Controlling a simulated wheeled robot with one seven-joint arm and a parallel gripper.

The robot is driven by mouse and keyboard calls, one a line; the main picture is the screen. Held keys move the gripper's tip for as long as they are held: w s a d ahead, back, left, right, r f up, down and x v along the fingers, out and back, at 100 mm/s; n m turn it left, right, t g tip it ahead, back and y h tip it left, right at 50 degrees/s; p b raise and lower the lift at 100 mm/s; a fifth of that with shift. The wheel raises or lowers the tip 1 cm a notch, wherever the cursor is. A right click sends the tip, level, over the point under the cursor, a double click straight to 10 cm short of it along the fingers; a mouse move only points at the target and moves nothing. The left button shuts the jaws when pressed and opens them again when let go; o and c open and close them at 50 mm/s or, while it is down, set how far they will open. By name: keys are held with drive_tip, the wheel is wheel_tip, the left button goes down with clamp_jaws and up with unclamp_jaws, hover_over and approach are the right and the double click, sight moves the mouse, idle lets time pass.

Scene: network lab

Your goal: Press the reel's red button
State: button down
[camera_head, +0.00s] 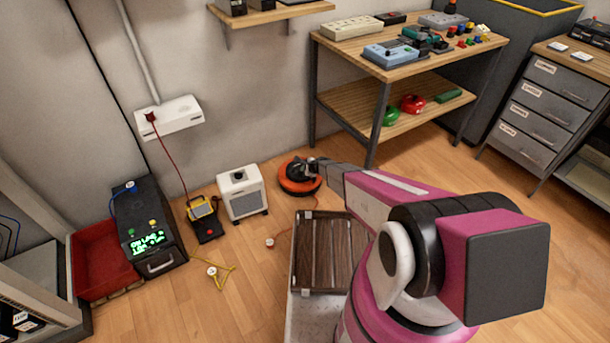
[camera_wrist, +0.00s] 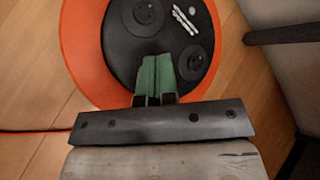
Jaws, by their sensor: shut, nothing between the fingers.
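The reel (camera_head: 287,184) is a round orange drum with a black top, standing on the wood floor near the wall. In the wrist view its orange rim (camera_wrist: 78,45) and black face (camera_wrist: 122,62) fill the upper middle, with a round knob, a dark socket and pale markings. My gripper (camera_head: 316,165) is over the reel. In the wrist view my gripper (camera_wrist: 156,62) has its green fingertips together, empty, in front of the black face. I cannot tell whether they touch it. I make out no red button; the fingers hide part of the face.
A white box-shaped unit (camera_head: 241,193) stands left of the reel. A workbench (camera_head: 345,62) stands behind it to the right. A brown slatted panel (camera_head: 322,255) is in front. An orange cord (camera_wrist: 30,131) runs left from the reel. Some floor at the left front is clear.

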drive_tip(key=shift+f, duration=0.2)
drive_tip(key=shift+f, duration=0.2)
drive_tip(key=shift+f, duration=0.4)
idle(0.8)
idle(0.3)
drive_tip(key=shift+r, duration=0.8)
drive_tip(key=shift+r, duration=2.5)
